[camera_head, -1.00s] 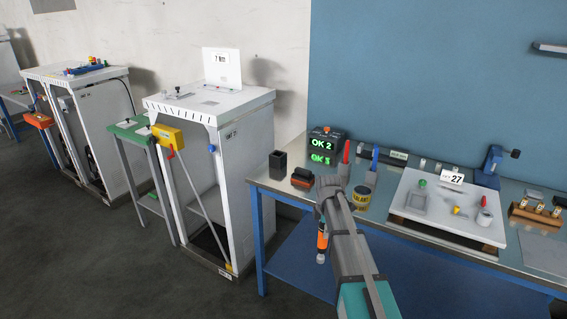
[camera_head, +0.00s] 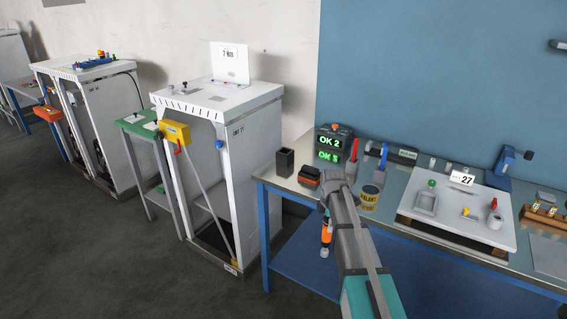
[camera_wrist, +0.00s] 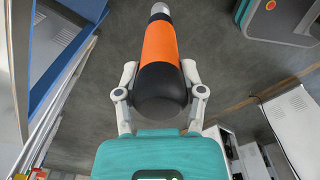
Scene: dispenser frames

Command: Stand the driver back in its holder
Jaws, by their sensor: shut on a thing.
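The driver, an orange and black cylinder with a pale tip, is held in my gripper. In the head view the driver (camera_head: 326,234) hangs roughly upright beside the bench's front left corner, partly hidden by my arm. In the wrist view the driver (camera_wrist: 160,50) lies between the two fingers of my gripper (camera_wrist: 159,82), its black rounded end nearest the camera. A dark, open-topped square cup (camera_head: 284,163), which looks like the holder, stands on the bench's left corner. It looks empty, though its inside is dark. The driver is apart from it, to the right and lower in the picture.
An orange and black block (camera_head: 309,176) sits right of the cup. A white cabinet (camera_head: 252,165) stands left of the bench.

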